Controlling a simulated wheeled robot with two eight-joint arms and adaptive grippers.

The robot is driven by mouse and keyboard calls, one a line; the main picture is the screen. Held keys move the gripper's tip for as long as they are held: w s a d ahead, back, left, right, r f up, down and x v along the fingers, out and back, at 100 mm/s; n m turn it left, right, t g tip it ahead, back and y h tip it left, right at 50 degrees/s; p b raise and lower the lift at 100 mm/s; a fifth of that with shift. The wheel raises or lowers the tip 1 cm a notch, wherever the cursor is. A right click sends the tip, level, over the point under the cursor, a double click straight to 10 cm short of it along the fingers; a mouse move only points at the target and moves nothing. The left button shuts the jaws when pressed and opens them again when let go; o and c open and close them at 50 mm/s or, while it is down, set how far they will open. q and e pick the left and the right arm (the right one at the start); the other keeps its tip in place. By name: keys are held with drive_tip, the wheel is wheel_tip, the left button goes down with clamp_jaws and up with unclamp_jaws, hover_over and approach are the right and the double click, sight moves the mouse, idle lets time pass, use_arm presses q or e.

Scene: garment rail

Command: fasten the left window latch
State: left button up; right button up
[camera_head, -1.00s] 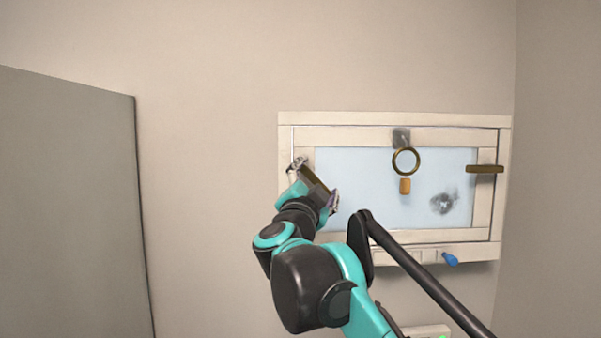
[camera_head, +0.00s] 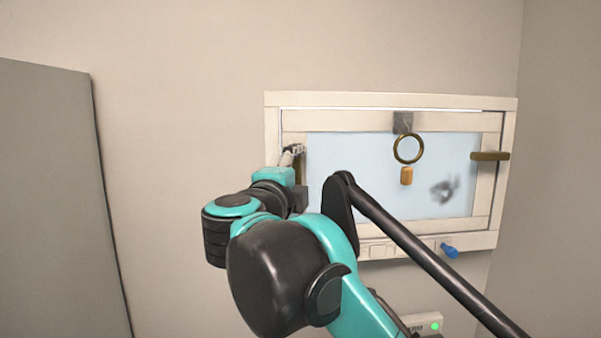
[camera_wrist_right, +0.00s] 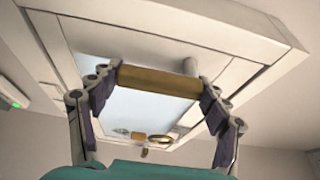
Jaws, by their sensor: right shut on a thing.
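The left latch is a brown bar at the window's left side, partly hidden by my gripper in the head view (camera_head: 299,169). There it looks close to upright. My right gripper (camera_head: 297,175) is shut on this latch. In the right wrist view the latch (camera_wrist_right: 160,81) spans between the two fingers of my right gripper (camera_wrist_right: 155,101), one at each end. The window (camera_head: 350,121) has a cream frame and a pale blue pane. The right latch (camera_head: 490,156) lies level across the frame's right side. My left gripper is not in view.
A brass ring (camera_head: 408,149) and an orange-brown tag (camera_head: 407,176) hang before the pane. A blue knob (camera_head: 449,251) sticks out below the window. A box with a green light (camera_head: 435,326) is lower down. A grey panel (camera_head: 50,190) stands at left.

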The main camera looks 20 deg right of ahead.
idle(0.6)
drive_tip(key=o, duration=1.7)
drive_tip(key=shift+s+a, duration=0.35)
drive_tip(key=shift+a, duration=0.05)
drive_tip(key=v, duration=1.1)
